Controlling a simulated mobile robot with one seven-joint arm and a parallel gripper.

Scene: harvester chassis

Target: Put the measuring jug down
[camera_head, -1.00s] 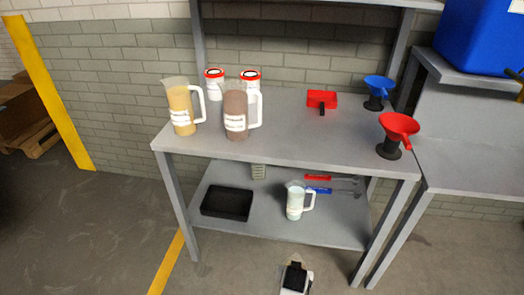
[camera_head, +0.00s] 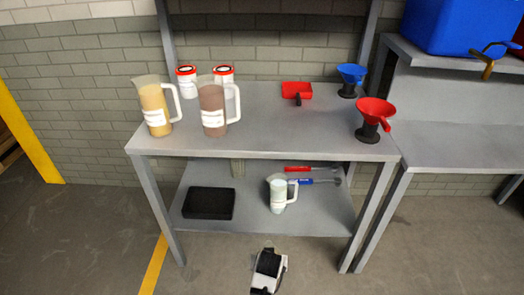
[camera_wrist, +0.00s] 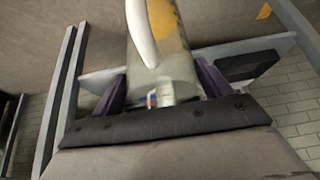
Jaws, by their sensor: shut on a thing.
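In the wrist view a clear measuring jug (camera_wrist: 172,60) with a white handle sits between the two purple fingers of my gripper (camera_wrist: 162,80). The fingers press on both sides of it. Its far part is hidden behind the dark bar of the gripper. A black and white part of my arm shows at the bottom centre; no fingers are visible there.
A black tray (camera_head: 208,203) lies left on the lower shelf. Red-handled (camera_head: 297,169) and blue-handled (camera_head: 305,181) tools lie at its back. The upper table (camera_head: 265,140) holds a yellow-filled jug (camera_head: 153,100), a brown-filled jug (camera_head: 212,102), red-lidded tubs and funnels (camera_head: 375,112).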

